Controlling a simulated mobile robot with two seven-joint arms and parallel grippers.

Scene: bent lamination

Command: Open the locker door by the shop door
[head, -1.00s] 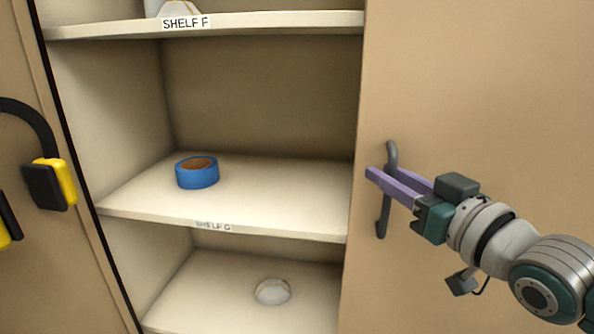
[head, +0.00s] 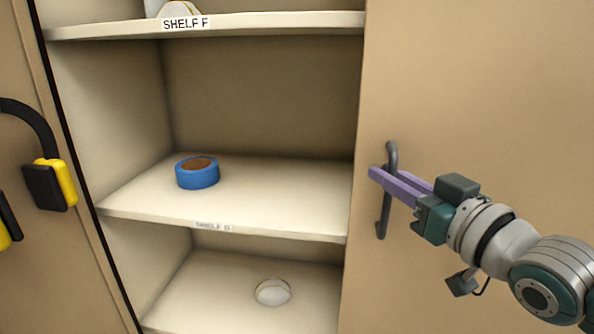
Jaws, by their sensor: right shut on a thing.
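The tan locker door (head: 480,80) fills the right side of the head view. Its grey bar handle (head: 382,228) stands upright near the door's left edge. My right gripper (head: 380,178) has its purple fingers at the handle's middle and is shut on it. The fingers hide part of the bar. To the left of the door, the locker's inside shows, with shelves. My left gripper is out of view.
A blue tape roll (head: 197,174) sits on the middle shelf (head: 280,208). A white round object (head: 273,292) lies on the shelf below. Yellow and black earmuffs (head: 50,185) hang at the left. The upper shelf has a "SHELF F" label (head: 186,23).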

